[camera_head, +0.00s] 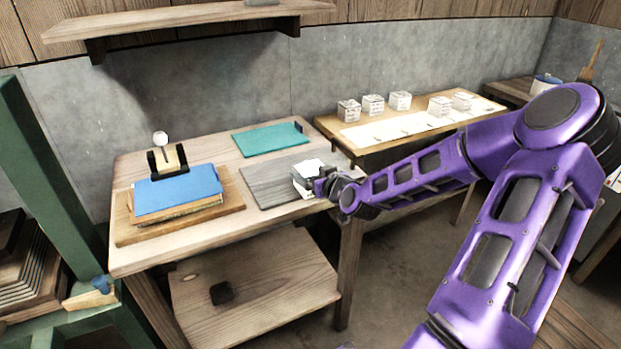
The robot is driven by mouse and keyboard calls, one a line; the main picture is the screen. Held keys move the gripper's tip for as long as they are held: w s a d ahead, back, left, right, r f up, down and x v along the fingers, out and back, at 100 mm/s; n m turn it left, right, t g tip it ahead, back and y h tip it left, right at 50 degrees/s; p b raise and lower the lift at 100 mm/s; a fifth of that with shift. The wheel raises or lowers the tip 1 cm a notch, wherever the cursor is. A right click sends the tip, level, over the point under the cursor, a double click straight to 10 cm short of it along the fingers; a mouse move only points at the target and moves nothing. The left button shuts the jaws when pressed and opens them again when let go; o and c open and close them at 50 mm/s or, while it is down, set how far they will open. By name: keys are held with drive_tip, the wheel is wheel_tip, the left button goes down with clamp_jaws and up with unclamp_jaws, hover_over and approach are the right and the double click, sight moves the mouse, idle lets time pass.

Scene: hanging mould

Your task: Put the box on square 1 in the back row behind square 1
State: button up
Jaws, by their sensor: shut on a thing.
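My gripper (324,183) is at the right edge of the grey board (268,184) on the wooden table. It is shut on a small box (303,181) with a white top and darker sides. I cannot tell whether the box touches the board or is just above it. On the lower table to the right lies a white sheet (385,132) with small dark marks along its front. Several similar pale boxes stand there, among them a left one (349,111) and a right one (462,102). The square numbers are too small to read.
A teal board (270,140) lies behind the grey board. A blue book (178,192) lies on a wooden board (128,231) at left, with a small black-sided stand (168,161) behind it. A shelf (190,17) hangs above. My purple arm crosses the right side.

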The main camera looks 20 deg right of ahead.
drive_tip(key=c, duration=0.9)
drive_tip(key=shift+r, duration=0.15)
